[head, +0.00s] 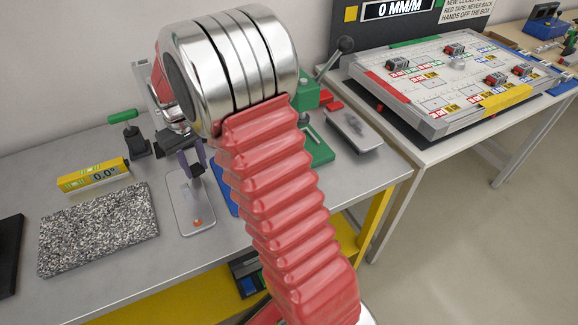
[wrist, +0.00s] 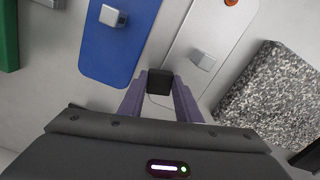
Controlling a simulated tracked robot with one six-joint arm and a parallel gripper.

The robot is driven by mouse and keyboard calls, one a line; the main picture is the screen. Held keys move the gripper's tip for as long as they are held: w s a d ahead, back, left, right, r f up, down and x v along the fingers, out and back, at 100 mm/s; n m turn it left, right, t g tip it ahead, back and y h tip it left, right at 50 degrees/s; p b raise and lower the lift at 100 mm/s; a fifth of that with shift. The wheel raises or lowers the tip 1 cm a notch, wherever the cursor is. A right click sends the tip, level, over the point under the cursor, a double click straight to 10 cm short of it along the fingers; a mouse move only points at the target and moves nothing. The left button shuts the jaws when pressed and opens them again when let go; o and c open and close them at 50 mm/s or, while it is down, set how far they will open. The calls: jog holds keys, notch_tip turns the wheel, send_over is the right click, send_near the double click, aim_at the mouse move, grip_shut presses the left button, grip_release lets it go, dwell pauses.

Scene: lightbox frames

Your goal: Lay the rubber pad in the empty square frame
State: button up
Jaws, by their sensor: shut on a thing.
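My gripper (wrist: 159,98) has purple fingers and is shut on a small black block, which looks like the rubber pad (wrist: 159,82). It holds the pad between the fingertips over the grey bench. The board (head: 409,117) with red, green and yellow edges lies on the right-hand table. It carries printed square outlines and several small dark red-and-black pieces. Which square frame is the empty one is too small to tell.
The light grey plate (head: 185,205) and blue plate (wrist: 108,58) lie near the gripper. A speckled stone slab (head: 100,230), yellow level (head: 93,176) and green-handled clamp (head: 128,135) stand left.

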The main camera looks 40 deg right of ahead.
jog(key=s+d+r, duration=0.1)
jog(key=d, duration=0.1)
jog(key=s+d+r+m, duration=0.1)
jog(key=d, duration=0.1)
jog(key=s+d+r+m, duration=0.1)
jog(key=d, duration=0.2)
jog(key=shift+d+r, duration=0.1)
jog(key=shift+r, duration=0.1)
jog(key=s+d+r+m, duration=0.1)
jog(key=s+d+m, duration=0.3)
jog(key=s+m, duration=0.5)
jog(key=s+d+r+m, duration=0.1)
jog(key=s+d+m, duration=0.3)
jog(key=s+m, duration=0.6)
jog(key=shift+s+d, duration=0.15)
jog(key=shift+s, duration=0.35)
jog(key=shift+f, duration=0.15)
jog(key=shift+f, duration=2.5)
jog(key=shift+f, duration=0.3)
